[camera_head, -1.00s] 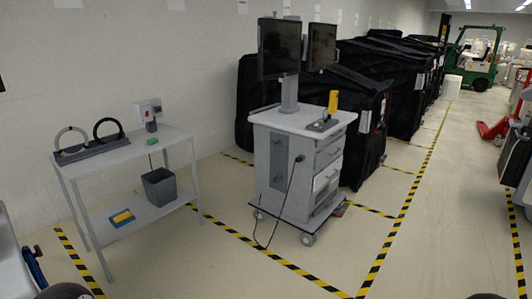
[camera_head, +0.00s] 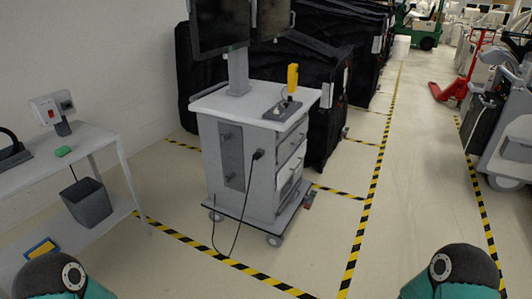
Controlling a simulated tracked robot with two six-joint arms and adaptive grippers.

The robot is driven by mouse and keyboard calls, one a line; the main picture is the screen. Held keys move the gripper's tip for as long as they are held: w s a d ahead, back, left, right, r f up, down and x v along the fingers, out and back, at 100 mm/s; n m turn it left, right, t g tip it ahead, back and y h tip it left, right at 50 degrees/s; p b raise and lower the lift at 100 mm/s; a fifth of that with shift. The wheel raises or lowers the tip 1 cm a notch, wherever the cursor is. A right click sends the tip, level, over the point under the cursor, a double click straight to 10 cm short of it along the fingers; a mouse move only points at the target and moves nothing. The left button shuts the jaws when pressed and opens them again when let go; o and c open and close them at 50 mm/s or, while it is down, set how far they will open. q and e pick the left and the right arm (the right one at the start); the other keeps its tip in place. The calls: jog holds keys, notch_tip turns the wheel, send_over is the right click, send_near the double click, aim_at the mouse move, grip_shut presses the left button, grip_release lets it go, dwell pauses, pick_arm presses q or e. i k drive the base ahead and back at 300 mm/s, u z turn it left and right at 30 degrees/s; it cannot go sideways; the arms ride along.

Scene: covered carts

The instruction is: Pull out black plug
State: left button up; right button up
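A black plug (camera_head: 257,154) sits against the side of the grey cart (camera_head: 208,144), near its front corner beside the drawers. A black cable hangs from it in a loop toward the floor. Whether the plug is fully seated is too small to tell. Parts of my two arms, teal with dark round joints, show at the bottom left and bottom right edges. Neither gripper is in view.
Two monitors (camera_head: 219,22) stand on the cart, with a yellow device (camera_head: 292,77) on its top. A table (camera_head: 105,150) with a dark bin (camera_head: 87,203) stands left. Covered carts (camera_head: 325,140) stand behind. The floor in front is clear, with striped tape (camera_head: 352,255).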

aim_at(256, 156)
jog(key=u, duration=0.15)
jog(key=i, duration=0.75)
jog(key=u, duration=0.35)
jog(key=i, duration=1.65)
jog(key=z, duration=0.35)
